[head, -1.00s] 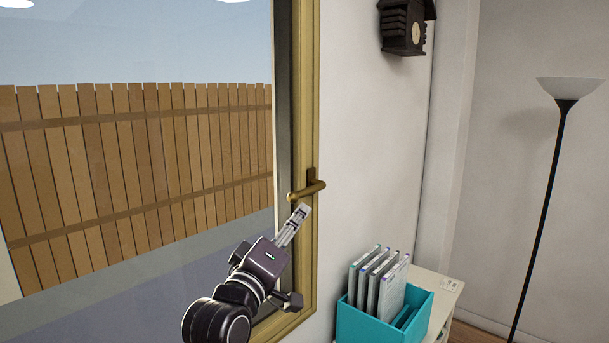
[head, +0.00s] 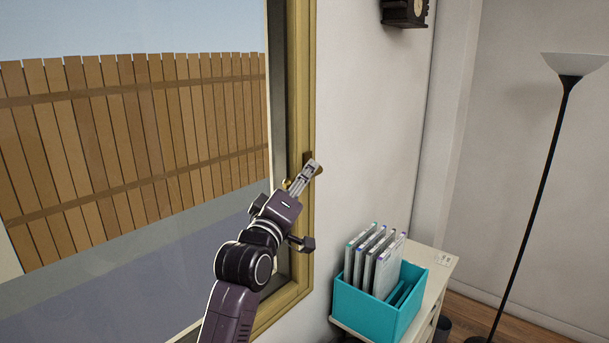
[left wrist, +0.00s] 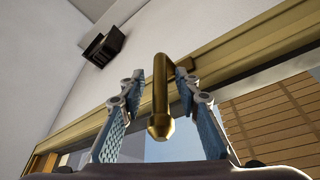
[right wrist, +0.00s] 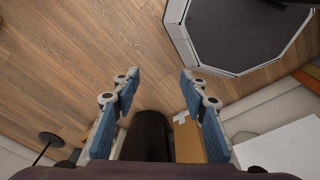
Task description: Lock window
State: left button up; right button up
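The window (head: 300,100) has a wooden frame and fills the left of the head view. Its brass handle (left wrist: 160,95) sits between the open fingers of my left gripper (left wrist: 160,85) in the left wrist view, with a gap on each side. In the head view my left gripper (head: 309,172) is at the handle and covers most of it; only small brass parts show. My right gripper (right wrist: 160,85) is open and empty, low above the wooden floor, and is not in the head view.
A teal box (head: 375,305) with several upright cases stands on a white cabinet (head: 440,268) right of the window. A floor lamp (head: 545,180) stands at the far right. A dark wall clock (head: 404,12) hangs above. The right wrist view shows a dark angular platform (right wrist: 245,35).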

pick_arm(q)
jog(key=shift+a, duration=0.15)
jog(key=c, duration=0.5)
jog(key=shift+c, duration=1.3)
grip_shut()
jog(key=shift+f+b, duration=0.2)
jog(key=shift+b, duration=0.1)
jog(key=shift+w+d+f+n+t+y+b, duration=0.2)
jog(key=shift+f+n+t+b, duration=0.75)
jog(key=shift+b, duration=2.45)
jog(key=shift+w+d+f+n+t+y+b, duration=0.2)
jog(key=shift+n+t+b, duration=0.4)
jog(key=shift+t+b, duration=1.85)
jog(key=shift+w+d+f+n+t+y+b, duration=0.15)
jog(key=shift+f+n+b, duration=0.55)
jog(key=shift+b, duration=3.65)
pick_arm(e)
notch_tip(320, 180, down, 21)
jog(key=s, duration=0.2)
jog(key=shift+s+a+g, duration=0.2)
jog(key=shift+s+g, duration=0.1)
jog(key=shift+s, duration=0.1)
pick_arm(q)
jog(key=shift+a+r, duration=0.1)
pick_arm(e)
jog(key=shift+f, duration=0.1)
pick_arm(q)
jog(key=o, duration=0.8)
grip_release()
jog(key=shift+c, duration=0.2)
